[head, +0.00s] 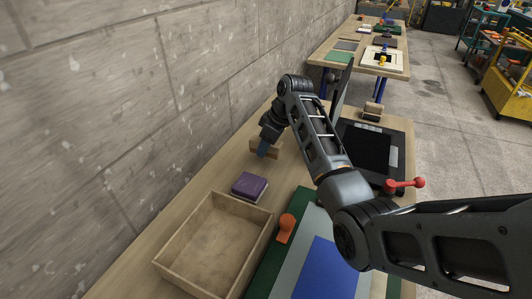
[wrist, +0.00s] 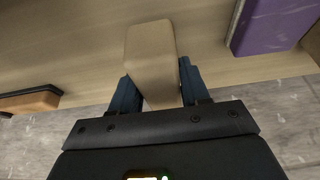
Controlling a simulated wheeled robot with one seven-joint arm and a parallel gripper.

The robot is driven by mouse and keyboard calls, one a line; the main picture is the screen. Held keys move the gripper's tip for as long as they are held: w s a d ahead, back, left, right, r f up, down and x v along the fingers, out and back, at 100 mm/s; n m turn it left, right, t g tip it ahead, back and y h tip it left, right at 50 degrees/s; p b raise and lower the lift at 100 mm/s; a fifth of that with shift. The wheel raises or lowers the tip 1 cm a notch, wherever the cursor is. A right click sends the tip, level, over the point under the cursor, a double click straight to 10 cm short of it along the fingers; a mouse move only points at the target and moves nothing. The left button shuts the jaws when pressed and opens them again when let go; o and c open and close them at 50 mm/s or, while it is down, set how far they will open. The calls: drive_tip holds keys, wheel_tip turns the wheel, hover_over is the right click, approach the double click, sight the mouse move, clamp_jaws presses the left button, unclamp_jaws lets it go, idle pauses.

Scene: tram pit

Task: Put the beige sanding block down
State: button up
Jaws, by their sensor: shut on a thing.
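My gripper (head: 264,148) is over the wooden bench, close to the concrete wall. It is shut on the beige sanding block (wrist: 152,52), which sits between the two dark blue fingers in the wrist view. In the head view the fingers and arm partly cover the block, and a tan edge (head: 272,152) of it shows. The block is just above or on the bench top (head: 205,181); I cannot tell whether it touches.
A purple block (head: 249,186) lies nearby, beside an open wooden tray (head: 168,258). An orange-handled tool (head: 286,228) lies on the green mat's edge. A black panel (head: 366,150) and a small wooden block (head: 373,111) are to the right. Bare bench lies around the gripper.

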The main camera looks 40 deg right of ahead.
sight(267, 154)
drive_tip(key=shift+f, duration=1.8)
drive_tip(key=shift+f, duration=0.15)
drive_tip(key=o, duration=0.9)
drive_tip(key=shift+o, duration=0.2)
drive_tip(key=v, duration=1.2)
drive_tip(key=shift+r, duration=0.2)
drive_tip(key=shift+s, duration=0.1)
